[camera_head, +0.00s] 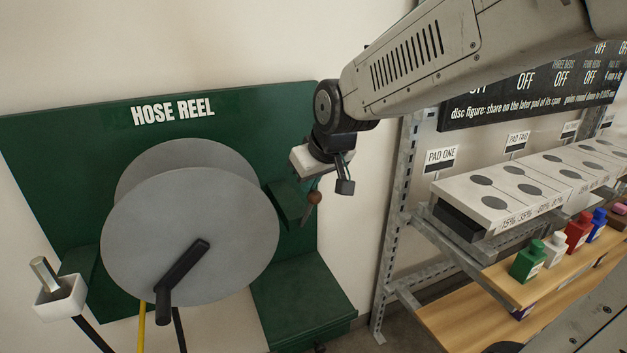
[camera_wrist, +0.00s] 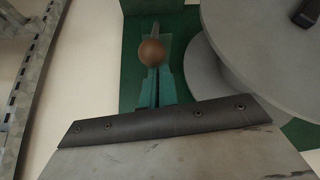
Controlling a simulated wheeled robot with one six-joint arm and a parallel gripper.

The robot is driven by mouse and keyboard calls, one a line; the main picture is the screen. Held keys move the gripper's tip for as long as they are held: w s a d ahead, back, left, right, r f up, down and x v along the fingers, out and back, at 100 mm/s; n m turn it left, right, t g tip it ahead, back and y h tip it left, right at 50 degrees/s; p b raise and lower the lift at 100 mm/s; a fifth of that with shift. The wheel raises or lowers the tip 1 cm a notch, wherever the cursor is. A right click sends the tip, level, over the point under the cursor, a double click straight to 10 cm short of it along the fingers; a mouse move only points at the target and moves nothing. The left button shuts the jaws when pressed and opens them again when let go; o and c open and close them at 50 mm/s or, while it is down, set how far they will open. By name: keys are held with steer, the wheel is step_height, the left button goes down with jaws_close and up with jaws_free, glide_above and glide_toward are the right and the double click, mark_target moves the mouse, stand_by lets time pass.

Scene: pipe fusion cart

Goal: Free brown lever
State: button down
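The brown lever has a round brown knob (camera_head: 314,198) on a thin stalk. It is at the right side of the hose reel, in front of a green bracket. In the wrist view the brown knob (camera_wrist: 152,53) shows above the middle, beyond the edge of my gripper's body, its stalk over dark green parts. My gripper (camera_head: 330,185) hangs just above and right of the knob in the head view. One dark finger shows at its right end. The other finger is not clearly seen. I cannot tell whether the gripper touches the lever.
The grey reel disc (camera_head: 190,235) with its black crank (camera_head: 183,270) stands left of the lever. A green ledge (camera_head: 300,300) lies below. A metal shelf post (camera_head: 392,220) rises at the right, with white pads (camera_head: 500,203) and coloured bottles (camera_head: 555,248) beyond it.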

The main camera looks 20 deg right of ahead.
steer(key=shift+s+f, duration=0.5)
steer(key=shift+f, duration=0.05)
steer(key=shift+d, duration=0.1)
steer(key=shift+w+r, duration=0.35)
step_height(320, 180, up, 3)
steer(key=w, duration=0.3)
steer(key=s+r, duration=0.5)
steer(key=s, duration=0.3)
steer(key=shift+s, duration=0.25)
